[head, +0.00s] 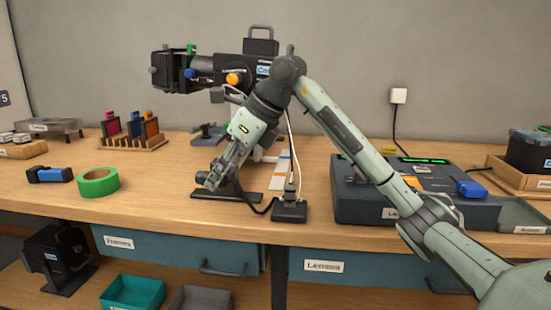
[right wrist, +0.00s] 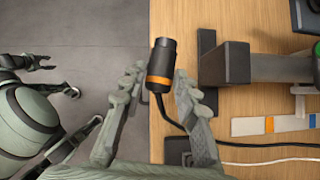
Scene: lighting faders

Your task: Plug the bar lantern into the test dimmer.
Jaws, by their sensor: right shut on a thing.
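My right gripper (head: 214,180) is shut on a black cylindrical plug (right wrist: 160,62) with an orange band. In the right wrist view the plug sits between both fingertips, its dark end pointing away from the palm, over the table's front edge. A black cable runs from it towards a dark block on the table. In the head view the gripper mostly hides the plug. A black lantern (head: 236,70) with an orange knob stands behind my right arm. I cannot tell which device is the test dimmer. My left gripper (right wrist: 62,80) shows only in the right wrist view, empty, fingers apart.
A small black block (head: 289,211) with cables stands at the table's front edge. A dark console (head: 365,200) with green displays is to the right. Green tape (head: 98,182) and a blue-black item (head: 49,174) lie left. Drawers (head: 180,249) are below.

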